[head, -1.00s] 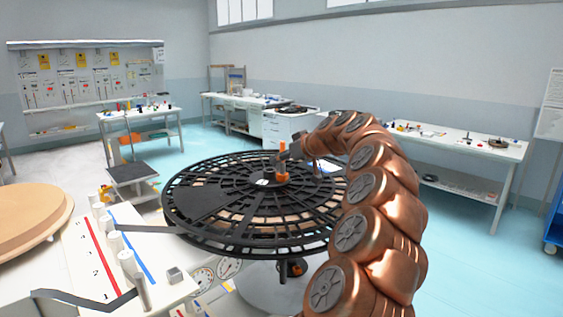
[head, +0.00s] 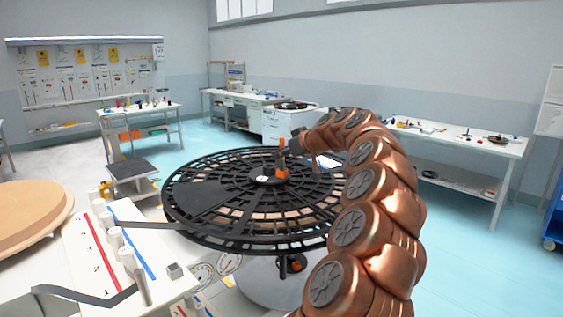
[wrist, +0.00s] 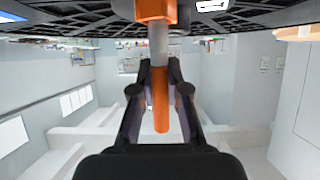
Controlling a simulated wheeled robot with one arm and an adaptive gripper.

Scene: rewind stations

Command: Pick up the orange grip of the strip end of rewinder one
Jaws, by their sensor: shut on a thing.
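An orange grip (head: 282,158) stands upright near the middle of the black slotted reel (head: 200,196) in the head view. The wrist view shows the orange grip (wrist: 160,100) on a grey stem below an orange block (wrist: 155,10); this view is upside down. My gripper (wrist: 160,85) has its two dark fingers on either side of the orange grip and is shut on it. In the head view my gripper (head: 290,150) reaches it from the right, and its fingertips are small there. I cannot tell from these frames whether a strip is joined to this grip.
A white station with rollers (head: 115,238) and a dark strip (head: 80,297) stands at the front left, beside a tan disc (head: 30,210). Workbenches (head: 455,140) line the back and right.

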